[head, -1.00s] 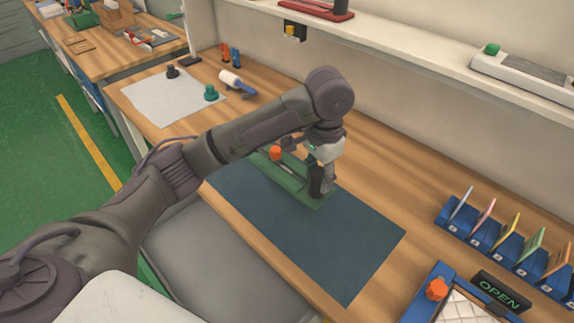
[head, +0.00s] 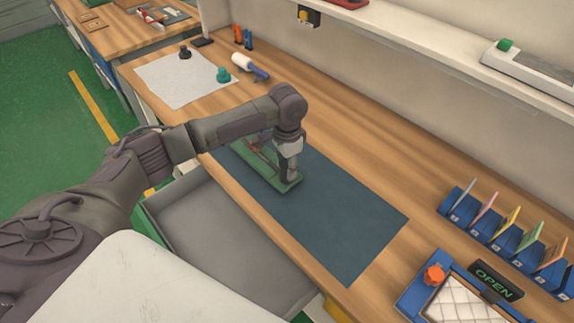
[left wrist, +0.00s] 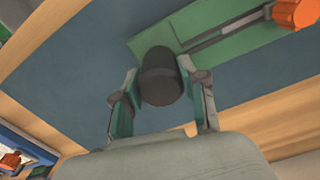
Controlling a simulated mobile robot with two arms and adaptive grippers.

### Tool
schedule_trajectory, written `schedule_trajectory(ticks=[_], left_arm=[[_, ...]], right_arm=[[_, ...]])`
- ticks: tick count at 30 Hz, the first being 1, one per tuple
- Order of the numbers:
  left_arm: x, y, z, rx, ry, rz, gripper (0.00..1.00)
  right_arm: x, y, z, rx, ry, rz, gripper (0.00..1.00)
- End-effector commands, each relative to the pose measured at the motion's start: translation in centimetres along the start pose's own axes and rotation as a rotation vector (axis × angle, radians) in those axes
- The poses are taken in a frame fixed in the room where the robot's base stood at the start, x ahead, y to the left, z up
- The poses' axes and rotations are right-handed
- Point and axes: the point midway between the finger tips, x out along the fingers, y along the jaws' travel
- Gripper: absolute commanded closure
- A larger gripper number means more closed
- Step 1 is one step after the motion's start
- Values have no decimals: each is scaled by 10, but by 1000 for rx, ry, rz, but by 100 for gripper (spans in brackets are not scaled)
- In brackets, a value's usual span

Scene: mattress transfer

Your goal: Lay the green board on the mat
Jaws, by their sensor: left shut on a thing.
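The green board (head: 283,186) is a flat plate at the far left part of the dark blue mat (head: 345,225). In the head view it is over the mat, but I cannot tell whether it touches it. In the left wrist view the board (left wrist: 215,25) carries a dark round knob (left wrist: 160,78), a dark slot and an orange knob (left wrist: 296,14). My left gripper (head: 289,176) points down at the board's near right end. It is shut on the dark knob, with one finger on each side. My arm hides part of the board. My right gripper is not in view.
A grey drawer (head: 200,225) stands open below the bench's front edge. A blue fixture (head: 412,297) with an orange knob, an OPEN sign (head: 495,280) and a blue card rack (head: 475,222) are at the right. The mat's right half is clear.

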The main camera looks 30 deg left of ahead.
Motion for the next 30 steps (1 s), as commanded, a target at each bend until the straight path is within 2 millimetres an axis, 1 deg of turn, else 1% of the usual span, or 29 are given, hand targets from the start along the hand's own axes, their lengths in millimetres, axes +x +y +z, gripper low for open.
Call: schedule_trajectory(ticks=[1, 4, 13, 14, 18, 27, 30], left_arm=[[3, 0, -1, -1, 2, 0, 100], [9, 0, -1, 0, 4, -1, 100], [11, 0, -1, 0, 4, -1, 100], [12, 0, -1, 0, 3, 0, 56], [12, 0, -1, 0, 3, -1, 33], [11, 0, -1, 0, 3, -1, 33], [6, 0, -1, 0, 4, -1, 33]], right_arm=[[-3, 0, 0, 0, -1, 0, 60], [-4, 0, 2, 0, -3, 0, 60], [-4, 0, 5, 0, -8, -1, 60], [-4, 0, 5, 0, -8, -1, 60], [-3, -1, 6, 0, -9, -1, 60], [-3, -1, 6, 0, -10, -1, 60], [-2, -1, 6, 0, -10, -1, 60]])
